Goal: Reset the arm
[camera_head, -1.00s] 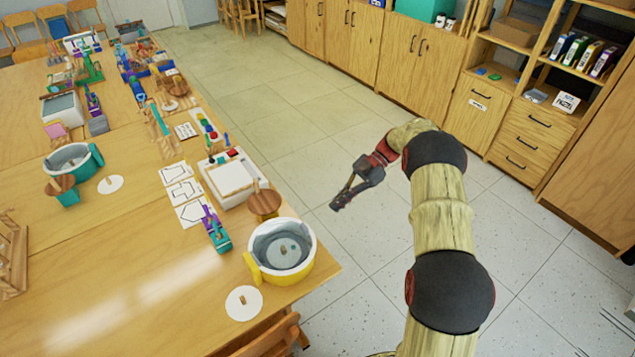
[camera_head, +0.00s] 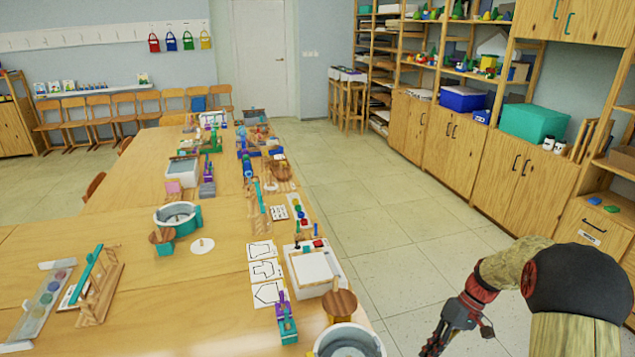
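My arm rises at the lower right of the head view, with yellowish links and dark joint covers. My gripper (camera_head: 437,343) hangs at its end over the open floor, to the right of the long wooden table (camera_head: 120,290). It points down and to the left, clear of the table edge. The fingers are dark and small, their tips near the bottom edge of the picture. I see nothing held, but I cannot make out the gap between the fingers.
A white pot (camera_head: 348,340), a white tray device (camera_head: 314,268) and a teal-handled pot (camera_head: 178,216) stand on the table. Wooden cabinets (camera_head: 520,175) line the right wall. The tiled floor (camera_head: 375,215) between table and cabinets is clear.

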